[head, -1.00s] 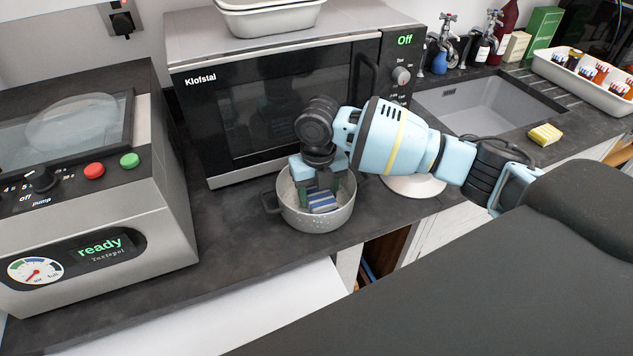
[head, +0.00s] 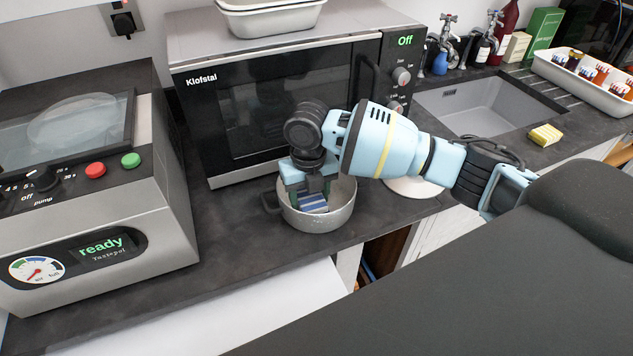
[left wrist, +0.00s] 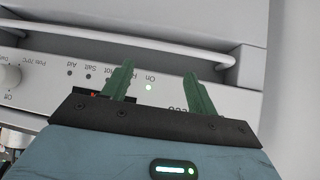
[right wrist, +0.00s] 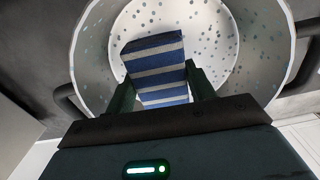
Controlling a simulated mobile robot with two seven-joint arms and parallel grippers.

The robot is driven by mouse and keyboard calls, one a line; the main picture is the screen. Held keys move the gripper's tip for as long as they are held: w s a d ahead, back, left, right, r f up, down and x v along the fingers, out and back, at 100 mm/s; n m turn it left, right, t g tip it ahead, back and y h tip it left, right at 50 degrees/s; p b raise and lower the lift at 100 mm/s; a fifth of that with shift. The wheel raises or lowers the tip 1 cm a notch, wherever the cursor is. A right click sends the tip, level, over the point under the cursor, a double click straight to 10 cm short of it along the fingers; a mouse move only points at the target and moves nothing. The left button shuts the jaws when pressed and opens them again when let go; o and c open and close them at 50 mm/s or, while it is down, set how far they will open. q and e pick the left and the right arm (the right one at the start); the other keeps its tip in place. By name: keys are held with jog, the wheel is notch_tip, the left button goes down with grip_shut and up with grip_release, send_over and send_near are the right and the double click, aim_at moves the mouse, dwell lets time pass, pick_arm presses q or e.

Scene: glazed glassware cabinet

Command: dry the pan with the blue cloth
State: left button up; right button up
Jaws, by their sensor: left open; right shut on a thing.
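The pan (head: 318,219) is a grey metal pot with side handles, standing on the dark counter in front of the microwave. Its pale inside, dotted with many grey spots that look like drops, fills much of the right wrist view (right wrist: 215,40). My right gripper (head: 312,192) is inside the pan, shut on the blue cloth (head: 314,203), which is folded and striped blue and pale. The cloth also shows between the fingers in the right wrist view (right wrist: 155,68). My left gripper (left wrist: 158,85) is open and empty, facing a white appliance panel; it is out of the head view.
The microwave (head: 280,115) stands right behind the pan. A vacuum sealer (head: 95,200) reading "ready" is at the left. A pale round plate (head: 412,188) lies partly behind my right arm. The sink (head: 480,105) and a yellow sponge (head: 545,134) are at the right.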

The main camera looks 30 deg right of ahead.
jog(key=shift+d, duration=0.6)
jog(key=shift+d, duration=0.1)
jog(key=shift+d+f, duration=0.1)
jog(key=shift+d, duration=0.4)
jog(key=shift+d, duration=0.15)
jog(key=shift+d, duration=0.5)
notch_tip(320, 180, up, 14)
dwell(0.7)
